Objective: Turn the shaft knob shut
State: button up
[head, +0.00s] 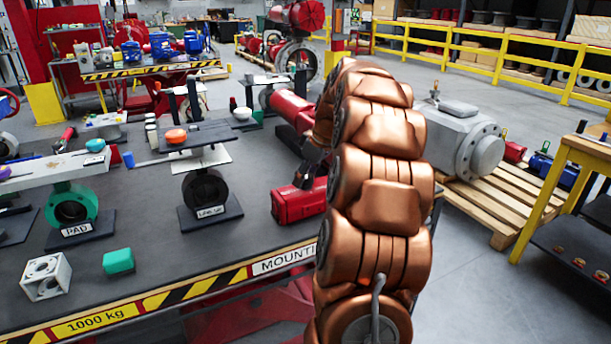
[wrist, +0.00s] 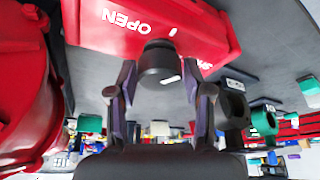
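The shaft knob (wrist: 158,62) is a dark round cap with a white mark on its end face, in the upper middle of the wrist view. It stands out from a red actuator housing (wrist: 210,25). The housing reads OPEN, upside down, to the knob's upper left; a partly hidden white label shows to its right. My gripper (wrist: 160,80) is open, one finger on each side of the knob, with narrow gaps seeming to remain. In the head view the red housing (head: 299,204) lies on the dark table; my arm hides the knob and much of the gripper.
A large red rounded body (wrist: 28,85) stands close at the left of the wrist view. On the table (head: 150,250), a LINE UP valve (head: 205,188) and a green PAD valve (head: 72,205) stand to the left. A grey actuator (head: 455,140) sits on a pallet at right.

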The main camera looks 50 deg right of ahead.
jog(key=c, duration=0.7)
jog(key=m+h+b, duration=0.2)
jog(key=m, duration=0.3)
jog(key=shift+d+m, duration=0.1)
jog(key=shift+m, duration=0.2)
jog(key=m+g+h, duration=0.1)
jog(key=m, duration=0.2)
jog(key=m+h+b, duration=0.1)
jog(key=m, duration=0.2)
jog(key=shift+d+g, duration=0.1)
jog(key=shift+g, duration=0.3)
jog(key=shift+m, duration=0.4)
jog(key=o, duration=1.1)
jog(key=shift+o, duration=0.2)
jog(key=shift+r, duration=0.1)
